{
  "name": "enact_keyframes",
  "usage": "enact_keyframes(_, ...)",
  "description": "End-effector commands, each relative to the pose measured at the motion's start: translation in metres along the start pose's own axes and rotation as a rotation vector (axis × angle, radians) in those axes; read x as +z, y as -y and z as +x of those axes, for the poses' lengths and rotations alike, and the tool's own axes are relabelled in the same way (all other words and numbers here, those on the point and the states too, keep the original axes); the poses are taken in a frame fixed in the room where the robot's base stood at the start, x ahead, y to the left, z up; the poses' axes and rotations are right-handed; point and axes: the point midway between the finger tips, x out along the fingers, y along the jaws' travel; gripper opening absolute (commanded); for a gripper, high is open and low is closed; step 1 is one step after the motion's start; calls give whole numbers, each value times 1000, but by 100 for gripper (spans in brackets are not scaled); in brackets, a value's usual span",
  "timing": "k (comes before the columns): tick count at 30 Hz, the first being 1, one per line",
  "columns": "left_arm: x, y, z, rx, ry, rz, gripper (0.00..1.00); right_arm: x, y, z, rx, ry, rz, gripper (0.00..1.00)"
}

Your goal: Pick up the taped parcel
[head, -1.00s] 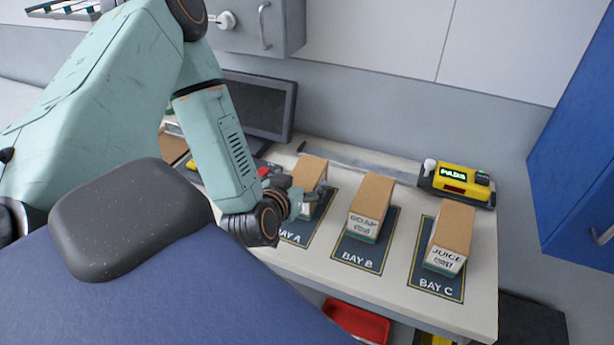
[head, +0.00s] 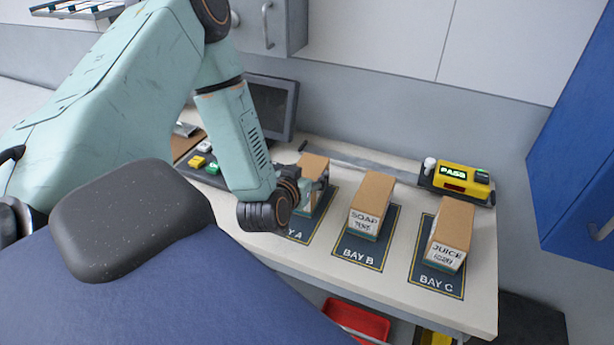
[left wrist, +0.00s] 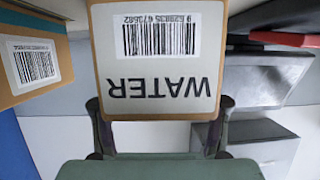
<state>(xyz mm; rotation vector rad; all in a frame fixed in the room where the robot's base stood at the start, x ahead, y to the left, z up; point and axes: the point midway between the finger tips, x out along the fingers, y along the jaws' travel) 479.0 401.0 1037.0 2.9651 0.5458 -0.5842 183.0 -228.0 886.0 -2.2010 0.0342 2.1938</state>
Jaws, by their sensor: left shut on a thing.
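A brown parcel (head: 315,164) stands on the bay A mat (head: 300,231), partly hidden by my left gripper. In the left wrist view this parcel (left wrist: 158,95) fills the middle, with a white label reading WATER upside down and a barcode. My left gripper (head: 319,184) is shut on it, with a finger at each side of the parcel in the wrist view. The SOAP parcel (head: 371,204) stands on bay B and the JUICE parcel (head: 450,232) on bay C. My right gripper is out of view.
A yellow device (head: 461,180) with a green display sits at the back right of the bench (head: 393,282). A dark monitor (head: 272,105) stands behind my left arm. A red bin (head: 358,320) is below the front edge. A blue cabinet (head: 585,150) hangs at right.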

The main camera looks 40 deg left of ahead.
Motion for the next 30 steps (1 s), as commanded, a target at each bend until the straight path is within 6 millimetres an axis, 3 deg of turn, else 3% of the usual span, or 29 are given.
enact_keyframes(14, 2, 0, 0, 0, 5, 1, 18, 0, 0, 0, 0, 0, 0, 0)
enact_keyframes(23, -3, 0, -2, 0, 6, -1, 17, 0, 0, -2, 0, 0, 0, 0)
enact_keyframes(30, -43, 0, -17, -1, -1, -7, 17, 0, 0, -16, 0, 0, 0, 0)
